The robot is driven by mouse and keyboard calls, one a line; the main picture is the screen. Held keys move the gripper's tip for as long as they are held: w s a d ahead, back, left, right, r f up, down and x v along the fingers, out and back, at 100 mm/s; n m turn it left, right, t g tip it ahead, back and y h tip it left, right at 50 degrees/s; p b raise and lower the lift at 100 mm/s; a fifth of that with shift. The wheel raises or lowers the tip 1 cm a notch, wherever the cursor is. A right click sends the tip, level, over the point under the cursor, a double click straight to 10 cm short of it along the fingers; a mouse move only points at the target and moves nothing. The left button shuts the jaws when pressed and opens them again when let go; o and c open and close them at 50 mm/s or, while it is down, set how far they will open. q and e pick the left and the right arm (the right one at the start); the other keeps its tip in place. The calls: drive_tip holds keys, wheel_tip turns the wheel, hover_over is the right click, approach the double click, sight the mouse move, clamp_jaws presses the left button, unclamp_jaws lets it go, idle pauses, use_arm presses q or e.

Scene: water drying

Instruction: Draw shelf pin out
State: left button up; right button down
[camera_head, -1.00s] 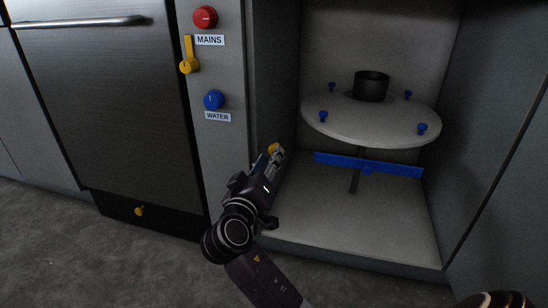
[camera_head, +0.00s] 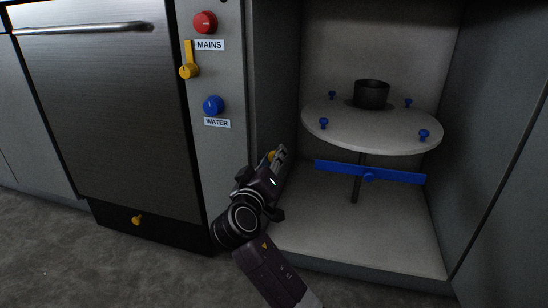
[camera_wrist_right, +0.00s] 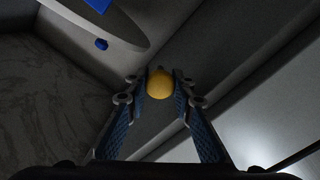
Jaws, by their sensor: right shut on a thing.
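The shelf pin shows as a yellow knob (camera_head: 272,154) at the left inner wall of the open cabinet, partly hidden by my gripper in the head view. In the right wrist view the rounded yellow knob (camera_wrist_right: 160,84) sits between the fingertips. My right gripper (camera_head: 277,154) is shut on this knob. The knob hides any shaft behind it, so I cannot tell how far in the pin sits. My left gripper is not in view.
A round grey shelf (camera_head: 372,132) with blue pegs and a black cup (camera_head: 371,94) stands right of my gripper. A blue crossbar (camera_head: 369,172) is below it. Left are the red knob (camera_head: 205,22), yellow lever (camera_head: 189,70) and blue WATER knob (camera_head: 213,104). The cabinet floor (camera_head: 320,225) is clear.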

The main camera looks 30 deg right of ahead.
drive_tip(key=p+v, duration=0.1)
drive_tip(key=v, duration=0.2)
drive_tip(key=shift+s+a+f, duration=0.1)
drive_tip(key=shift+a, duration=0.05)
drive_tip(key=c, duration=1.9)
unclamp_jaws()
